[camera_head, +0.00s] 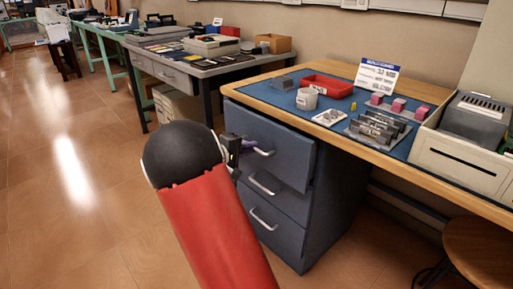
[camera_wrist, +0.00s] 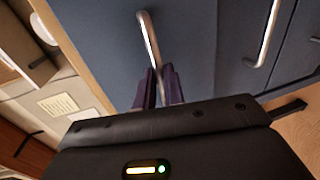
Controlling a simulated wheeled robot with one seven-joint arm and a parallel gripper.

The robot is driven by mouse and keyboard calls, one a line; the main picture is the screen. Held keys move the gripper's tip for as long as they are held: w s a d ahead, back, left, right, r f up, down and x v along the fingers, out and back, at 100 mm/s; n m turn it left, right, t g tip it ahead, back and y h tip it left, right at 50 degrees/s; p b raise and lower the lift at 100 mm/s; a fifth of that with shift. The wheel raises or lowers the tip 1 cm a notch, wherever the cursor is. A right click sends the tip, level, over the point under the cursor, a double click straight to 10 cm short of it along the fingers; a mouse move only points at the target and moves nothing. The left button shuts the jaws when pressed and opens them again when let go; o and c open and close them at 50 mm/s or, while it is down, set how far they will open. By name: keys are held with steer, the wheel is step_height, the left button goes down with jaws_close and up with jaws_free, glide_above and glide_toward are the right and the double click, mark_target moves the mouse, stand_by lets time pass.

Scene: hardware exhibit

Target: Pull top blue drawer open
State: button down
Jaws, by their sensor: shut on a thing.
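The blue drawer cabinet (camera_head: 335,185) stands under the wooden-topped table. Its top drawer (camera_head: 290,142) has a curved silver handle (camera_head: 265,153) and its front seems to stand slightly forward of the drawers below. My gripper (camera_head: 250,146) is at the left part of this handle, mostly hidden behind my red and black arm. In the wrist view, the dark purple fingers of my gripper (camera_wrist: 159,76) are shut on the handle (camera_wrist: 147,32), one on each side of the bar. The drawer's inside is not visible.
Two lower drawers have silver handles, the middle one (camera_head: 262,184) and the bottom one (camera_head: 262,219). The tabletop holds a red tray (camera_head: 327,86), a white container (camera_head: 307,99) and a printer-like box (camera_head: 465,150). A stool (camera_head: 480,245) stands at right. The floor at left is clear.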

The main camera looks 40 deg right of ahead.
steer(key=f+b+v, duration=0.1)
steer(key=f+v, duration=0.1)
steer(key=v, duration=1)
steer(key=a+f+b+v, duration=0.1)
steer(key=f+b+v, duration=0.1)
steer(key=v, duration=1.1)
steer(key=shift+s+a+f, duration=0.25)
steer(key=shift+f, duration=0.35)
steer(key=c, duration=1.5)
jaws_free()
steer(key=v, duration=0.7)
steer(key=shift+a, duration=0.35)
